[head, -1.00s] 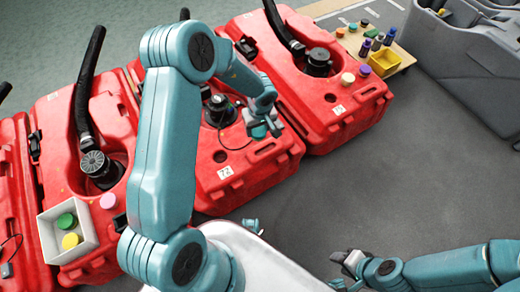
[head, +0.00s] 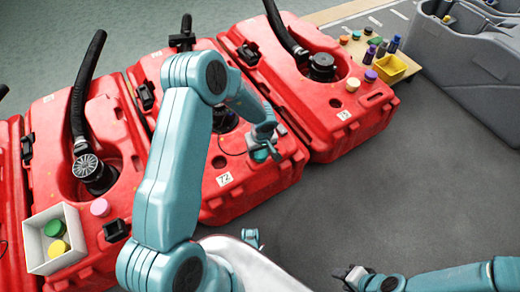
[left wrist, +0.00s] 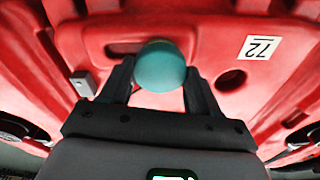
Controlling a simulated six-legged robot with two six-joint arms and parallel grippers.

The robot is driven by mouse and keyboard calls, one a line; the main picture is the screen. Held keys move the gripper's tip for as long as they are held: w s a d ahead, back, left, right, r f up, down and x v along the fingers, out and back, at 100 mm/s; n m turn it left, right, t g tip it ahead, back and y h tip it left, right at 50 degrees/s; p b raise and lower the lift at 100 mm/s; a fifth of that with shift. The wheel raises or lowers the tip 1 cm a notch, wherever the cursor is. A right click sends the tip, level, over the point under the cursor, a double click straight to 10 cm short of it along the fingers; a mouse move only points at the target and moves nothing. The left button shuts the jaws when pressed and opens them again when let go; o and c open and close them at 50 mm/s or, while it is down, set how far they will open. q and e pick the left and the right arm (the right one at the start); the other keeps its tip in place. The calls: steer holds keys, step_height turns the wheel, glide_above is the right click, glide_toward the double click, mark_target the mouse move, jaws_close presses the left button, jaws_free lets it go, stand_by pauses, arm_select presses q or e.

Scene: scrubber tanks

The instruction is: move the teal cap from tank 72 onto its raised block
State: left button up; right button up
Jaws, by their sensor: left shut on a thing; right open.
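Tank 72 is the red tank (head: 240,190) in the middle of the head view, with its number label (head: 225,179) at the front. My left gripper (head: 262,150) is over its front right part, shut on the teal cap (head: 261,155). In the left wrist view the round teal cap (left wrist: 160,66) sits between the two fingers. A small grey block (left wrist: 83,83) stands on the red surface left of the gripper, apart from the cap. I cannot tell how high the cap is above the tank. My right gripper (head: 352,278) is open and empty, low over the floor.
A yellow tray (head: 390,69) and bottles stand behind.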

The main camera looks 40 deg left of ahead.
arm_select(q)
steer(key=o, duration=1.2)
steer(key=shift+f, duration=0.1)
step_height(320, 180, up, 12)
steer(key=d+p, duration=0.1)
steer(key=p, duration=0.6)
steer(key=s+d+f+m+h, duration=0.1)
steer(key=s+d+f+m, duration=0.1)
steer(key=s+d, duration=0.4)
steer(key=s+d+f+m+h, duration=0.2)
steer(key=s+d+m, duration=0.2)
steer(key=s+d, duration=0.2)
steer(key=s+d+f+m+h, duration=0.2)
steer(key=s+d+m, duration=0.1)
steer(key=s+d, duration=0.3)
steer(key=shift+s+f, duration=0.15)
steer(key=shift+s, duration=0.7)
